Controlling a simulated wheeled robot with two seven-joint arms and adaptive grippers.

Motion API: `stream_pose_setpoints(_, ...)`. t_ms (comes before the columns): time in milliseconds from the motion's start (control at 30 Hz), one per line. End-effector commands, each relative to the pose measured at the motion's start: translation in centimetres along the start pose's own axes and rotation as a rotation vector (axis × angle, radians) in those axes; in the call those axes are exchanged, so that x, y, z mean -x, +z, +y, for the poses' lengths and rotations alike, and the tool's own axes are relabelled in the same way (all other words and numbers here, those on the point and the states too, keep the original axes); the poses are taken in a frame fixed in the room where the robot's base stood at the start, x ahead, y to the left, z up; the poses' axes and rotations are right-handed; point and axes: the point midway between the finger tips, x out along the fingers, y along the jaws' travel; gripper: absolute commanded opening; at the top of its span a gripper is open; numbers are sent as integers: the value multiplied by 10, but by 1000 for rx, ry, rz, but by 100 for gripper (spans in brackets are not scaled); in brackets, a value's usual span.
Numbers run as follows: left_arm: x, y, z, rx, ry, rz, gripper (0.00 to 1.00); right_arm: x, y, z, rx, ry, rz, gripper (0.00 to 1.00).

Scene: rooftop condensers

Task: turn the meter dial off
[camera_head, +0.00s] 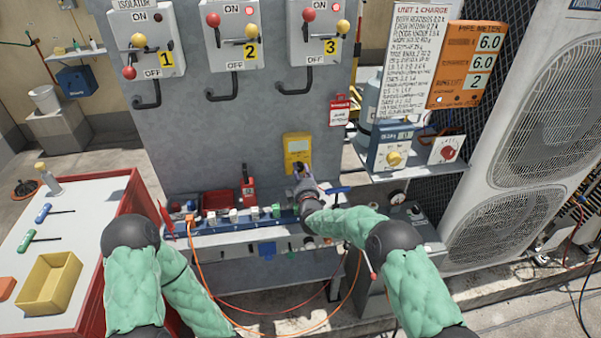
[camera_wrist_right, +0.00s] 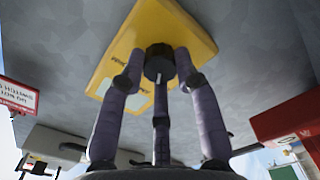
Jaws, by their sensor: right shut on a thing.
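The yellow meter (camera_head: 298,148) is fixed to the grey panel above the narrow shelf. In the wrist view, the meter (camera_wrist_right: 180,28) fills the top middle, with its black round dial (camera_wrist_right: 158,62) near its edge. A small light mark shows on the dial; the setting cannot be read. My right gripper (camera_head: 300,172) is at the meter's lower part. In the wrist view, the fingers of my right gripper (camera_wrist_right: 158,70) are closed around the dial. My left arm is at the lower left, but its gripper is not in view.
A shelf (camera_head: 235,224) with small coloured parts runs below the meter. Three isolator boxes with levers hang above, including isolator 2 (camera_head: 235,35). A red-sided bench (camera_head: 110,240) stands left. Large condenser fans are right. An orange cable (camera_head: 205,280) loops below the shelf.

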Motion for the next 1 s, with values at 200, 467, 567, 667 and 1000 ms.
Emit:
stream_pose_setpoints(200,1,0,0,0,0,0,0,0,-4,1,132,3,7,0)
stream_pose_setpoints(467,1,0,0,0,0,0,0,0,-4,1,213,2,7,0)
stream_pose_setpoints(567,1,0,0,0,0,0,0,0,-4,0,226,2,7,0)
stream_pose_setpoints(667,1,0,0,0,0,0,0,0,-4,0,230,2,8,0)
stream_pose_setpoints(1000,1,0,0,0,0,0,0,0,-4,0,230,1,8,44)
